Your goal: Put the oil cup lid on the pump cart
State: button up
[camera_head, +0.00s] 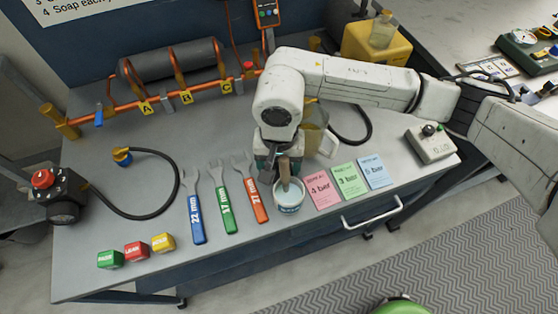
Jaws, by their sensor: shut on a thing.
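My gripper (277,178) points down at the front middle of the grey bench, over a small round tub. It is shut on a thin tan-brown stick-like thing (286,170), whose lower end is at or in the tub's mouth. The tub (289,206) is pale with a blue label and stands upright near the front edge. I cannot make out an oil cup lid. A yellow box-shaped unit (365,50) with a clear cup-like container (382,30) on top stands at the back right; I cannot tell if it is the pump cart.
Blue (195,210), green (224,200) and red (252,192) wrenches lie left of the tub. Pink, green and blue cards lie right of it. A clear jug (315,130) stands behind my gripper. An orange pipe rack (165,90) and a hose fill the back left.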

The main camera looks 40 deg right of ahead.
jog(key=shift+f, duration=0.3)
jog(key=o, duration=1)
jog(key=shift+r, duration=0.1)
jog(key=shift+o, duration=0.2)
jog(key=shift+r, duration=0.1)
notch_tip(320, 180, up, 12)
jog(key=b, duration=0.1)
